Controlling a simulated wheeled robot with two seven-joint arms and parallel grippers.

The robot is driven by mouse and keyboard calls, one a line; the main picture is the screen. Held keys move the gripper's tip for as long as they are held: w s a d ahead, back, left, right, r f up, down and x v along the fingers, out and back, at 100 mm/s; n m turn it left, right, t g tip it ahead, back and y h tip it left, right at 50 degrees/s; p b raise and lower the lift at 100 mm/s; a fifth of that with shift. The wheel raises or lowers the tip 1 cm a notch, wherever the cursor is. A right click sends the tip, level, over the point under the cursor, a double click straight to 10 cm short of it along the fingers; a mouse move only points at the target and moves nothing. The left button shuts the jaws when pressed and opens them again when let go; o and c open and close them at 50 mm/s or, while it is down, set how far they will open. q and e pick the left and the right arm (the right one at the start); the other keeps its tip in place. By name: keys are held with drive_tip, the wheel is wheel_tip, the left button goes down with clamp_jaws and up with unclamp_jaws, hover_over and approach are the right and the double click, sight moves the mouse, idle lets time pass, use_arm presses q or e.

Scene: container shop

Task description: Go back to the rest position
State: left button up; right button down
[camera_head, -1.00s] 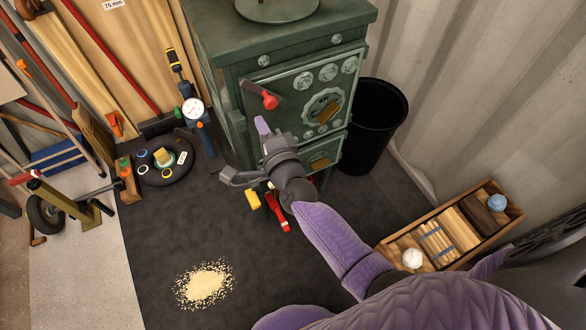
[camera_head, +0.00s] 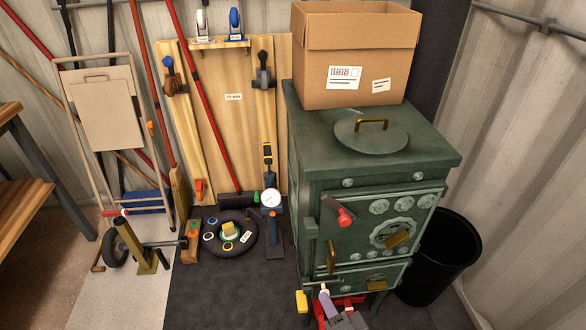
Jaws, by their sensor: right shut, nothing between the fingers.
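The rest of my right arm is out of the frame. My left gripper is not in view.
The stove carries a cardboard box (camera_head: 320,70) and a round lid (camera_head: 372,138). A red-knobbed handle (camera_head: 345,216) sticks out of its front. A black bin (camera_head: 437,262) stands to its right.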

drive_tip(key=s+d+n+g+h, duration=0.2)
drive_tip(key=s+d+n+g, duration=0.1)
drive_tip(key=s+n+g, duration=0.55)
drive_tip(key=s+d+n+g+h, duration=0.1)
drive_tip(key=s+d+n+g, duration=0.35)
drive_tip(key=s, duration=0.65)
drive_tip(key=s+f+n+g+h+p, duration=0.1)
drive_tip(key=s+f+p, duration=0.2)
drive_tip(key=f, duration=0.4)
drive_tip(key=s+f+n+g+p, duration=0.1)
drive_tip(key=s+f+p, duration=0.2)
drive_tip(key=f, duration=0.3)
use_arm(q)
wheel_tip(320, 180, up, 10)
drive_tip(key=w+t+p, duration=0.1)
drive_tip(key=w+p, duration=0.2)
drive_tip(key=p, duration=0.1)
use_arm(e)
drive_tip(key=s+d+f, duration=0.2)
drive_tip(key=s, duration=0.4)
drive_tip(key=s+d+f+g, duration=0.1)
drive_tip(key=s+d, duration=0.2)
drive_tip(key=s, duration=0.3)
drive_tip(key=shift+s+f+h, duration=0.3)
drive_tip(key=shift+s+f, duration=0.1)
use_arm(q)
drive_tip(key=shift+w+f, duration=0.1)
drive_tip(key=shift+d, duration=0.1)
